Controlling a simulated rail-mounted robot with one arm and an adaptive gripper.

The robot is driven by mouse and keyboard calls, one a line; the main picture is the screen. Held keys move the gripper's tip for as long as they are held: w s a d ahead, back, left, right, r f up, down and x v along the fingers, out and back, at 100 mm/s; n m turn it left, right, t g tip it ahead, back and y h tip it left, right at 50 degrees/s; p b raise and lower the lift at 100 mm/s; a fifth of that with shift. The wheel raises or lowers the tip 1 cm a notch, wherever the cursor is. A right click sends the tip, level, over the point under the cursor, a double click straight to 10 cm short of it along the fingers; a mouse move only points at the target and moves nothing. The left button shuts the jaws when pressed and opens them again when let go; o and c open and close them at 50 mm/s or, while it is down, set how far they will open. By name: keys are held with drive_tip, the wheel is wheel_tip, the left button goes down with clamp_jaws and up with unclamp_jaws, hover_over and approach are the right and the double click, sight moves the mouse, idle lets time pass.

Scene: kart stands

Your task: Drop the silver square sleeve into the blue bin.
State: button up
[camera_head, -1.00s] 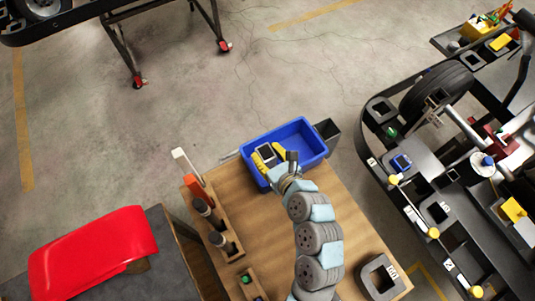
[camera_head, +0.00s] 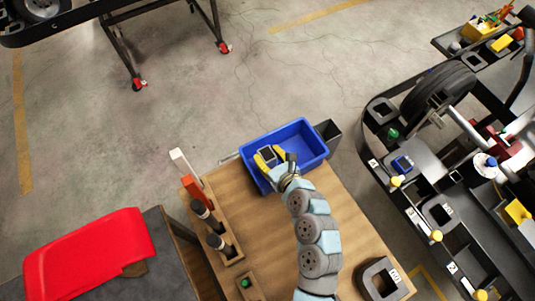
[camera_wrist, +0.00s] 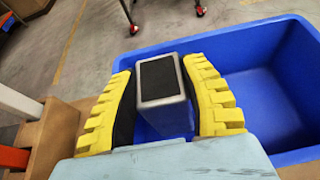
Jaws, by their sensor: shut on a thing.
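The silver square sleeve (camera_wrist: 161,84) is between the yellow fingers of my gripper (camera_wrist: 165,105) in the wrist view, with its dark square top face showing. It is a small grey block in the head view (camera_head: 267,153). My gripper (camera_head: 269,157) is shut on it at the left part of the blue bin (camera_head: 312,145). In the wrist view the bin (camera_wrist: 262,75) lies around and beneath the sleeve, with open space to the right. I cannot tell how far the sleeve is above the bin floor.
A wooden table (camera_head: 262,225) carries the bin. A rack with an orange and white tool (camera_head: 196,192) and dark bottles stands at its left. A black square part (camera_head: 381,281) lies at the front right. A dark box (camera_head: 328,131) adjoins the bin.

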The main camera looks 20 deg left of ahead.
drive_tip(key=shift+f, duration=0.55)
drive_tip(key=o, duration=1.1)
drive_tip(key=shift+o, duration=0.2)
drive_tip(key=shift+r, duration=0.4)
drive_tip(key=shift+r+v, duration=0.2)
drive_tip(key=shift+v, duration=1)
drive_tip(key=p+v, duration=0.1)
drive_tip(key=v, duration=0.8)
drive_tip(key=shift+s+d+r, duration=0.15)
drive_tip(key=shift+r, duration=0.05)
